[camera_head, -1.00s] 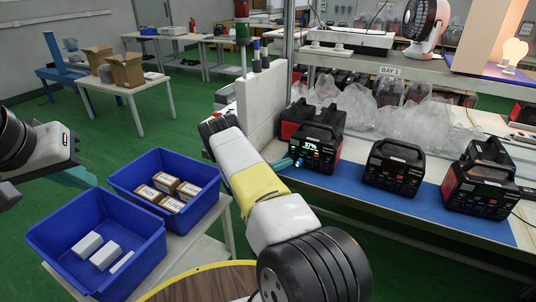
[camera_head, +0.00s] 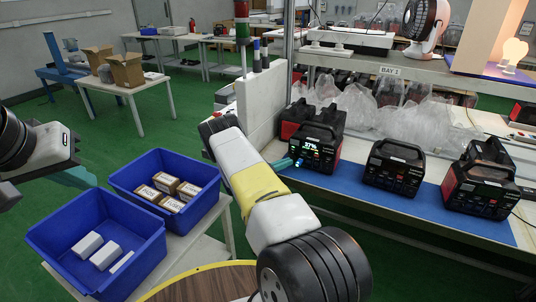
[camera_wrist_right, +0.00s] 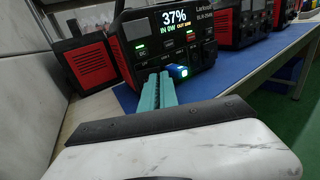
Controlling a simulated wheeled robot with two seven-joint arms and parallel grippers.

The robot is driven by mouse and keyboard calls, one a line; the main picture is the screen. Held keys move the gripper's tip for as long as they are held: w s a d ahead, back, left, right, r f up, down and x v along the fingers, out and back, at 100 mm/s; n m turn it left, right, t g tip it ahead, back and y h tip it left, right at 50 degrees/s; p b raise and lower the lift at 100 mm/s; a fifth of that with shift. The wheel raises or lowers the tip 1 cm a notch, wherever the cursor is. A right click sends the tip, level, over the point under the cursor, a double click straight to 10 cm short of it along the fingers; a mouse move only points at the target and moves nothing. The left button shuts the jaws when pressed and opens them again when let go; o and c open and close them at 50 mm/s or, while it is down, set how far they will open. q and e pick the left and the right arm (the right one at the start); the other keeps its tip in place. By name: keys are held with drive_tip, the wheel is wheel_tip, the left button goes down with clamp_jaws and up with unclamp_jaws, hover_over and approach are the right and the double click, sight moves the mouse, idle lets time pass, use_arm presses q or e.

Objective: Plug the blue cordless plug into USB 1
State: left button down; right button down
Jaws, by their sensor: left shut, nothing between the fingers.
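The power station (camera_head: 316,146) has a lit screen reading 37% and stands at the left end of the blue mat; it also shows in the right wrist view (camera_wrist_right: 201,50). A small blue plug (camera_wrist_right: 178,71) with a bright glow is at its front panel; in the head view it is a blue dot (camera_head: 298,163). The port labels are too small to read. My right gripper (camera_wrist_right: 158,76) has its teal fingers close together, tips just left of the plug; whether they grip it is unclear. My left gripper (camera_head: 90,179) is shut and empty above the blue bins.
Two more power stations (camera_head: 394,167) (camera_head: 484,178) stand to the right on the blue mat (camera_head: 371,193). A white panel (camera_head: 262,101) rises beside the first station. Two blue bins (camera_head: 60,222) (camera_head: 208,171) with boxes sit at the lower left. A shelf (camera_head: 420,72) hangs above.

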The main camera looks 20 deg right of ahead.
idle(0.4)
drive_tip(key=n+t, duration=0.1)
drive_tip(key=n+t+y, duration=0.1)
drive_tip(key=d+t, duration=0.1)
drive_tip(key=t, duration=0.1)
drive_tip(key=shift+s+n, duration=0.35)
drive_tip(key=shift+n, duration=0.05)
drive_tip(key=shift+d+n+t+y, duration=0.25)
drive_tip(key=shift+n+t+y, duration=0.2)
drive_tip(key=shift+t, duration=0.2)
drive_tip(key=shift+d+n+t+y, duration=0.2)
drive_tip(key=shift+n+t+y, duration=0.25)
drive_tip(key=shift+t, duration=0.2)
drive_tip(key=shift+s, duration=0.1)
drive_tip(key=c, duration=1.9)
unclamp_jaws()
